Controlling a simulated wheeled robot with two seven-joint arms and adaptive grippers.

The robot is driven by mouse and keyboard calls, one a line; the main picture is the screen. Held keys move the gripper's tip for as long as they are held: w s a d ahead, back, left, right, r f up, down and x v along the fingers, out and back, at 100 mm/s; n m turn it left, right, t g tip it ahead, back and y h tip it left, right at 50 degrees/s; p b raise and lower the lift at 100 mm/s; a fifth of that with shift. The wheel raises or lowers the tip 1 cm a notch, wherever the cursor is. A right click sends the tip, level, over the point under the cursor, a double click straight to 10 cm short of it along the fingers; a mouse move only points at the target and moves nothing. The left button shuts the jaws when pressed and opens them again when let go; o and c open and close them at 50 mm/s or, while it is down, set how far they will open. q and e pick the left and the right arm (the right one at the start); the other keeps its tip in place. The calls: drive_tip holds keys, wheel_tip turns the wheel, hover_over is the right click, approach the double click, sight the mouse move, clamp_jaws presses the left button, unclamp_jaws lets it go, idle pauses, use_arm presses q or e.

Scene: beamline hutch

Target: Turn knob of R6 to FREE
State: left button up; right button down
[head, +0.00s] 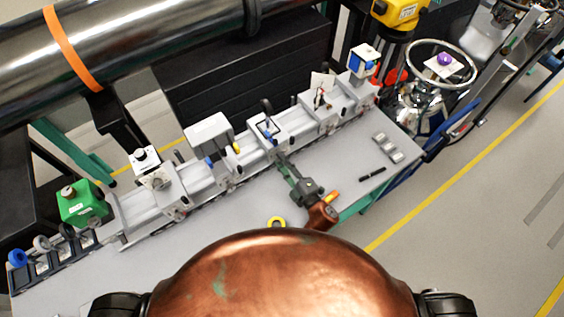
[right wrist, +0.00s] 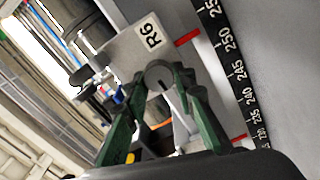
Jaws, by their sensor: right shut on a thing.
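The R6 carriage (right wrist: 128,52), a light grey block with a black "R6" label, fills the upper middle of the right wrist view. In the head view it seems to be the mount (head: 266,127) at the end of my arm. Its round grey knob (right wrist: 159,74) has a dark slot. My right gripper (right wrist: 163,77), with green fingers, is shut on the knob, one finger on each side. In the head view my right gripper (head: 284,161) reaches the front of the rail. No FREE marking is readable. My left gripper is not in view.
A black scale (right wrist: 237,75) runs beside the carriage, near red marks. Other carriages stand along the rail, including one with a white box (head: 209,131). A green box (head: 82,203) sits at left.

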drive_tip(key=c, duration=1.6)
unclamp_jaws()
drive_tip(key=shift+s, duration=0.1)
drive_tip(key=v, duration=1.2)
drive_tip(key=shift+d, duration=0.1)
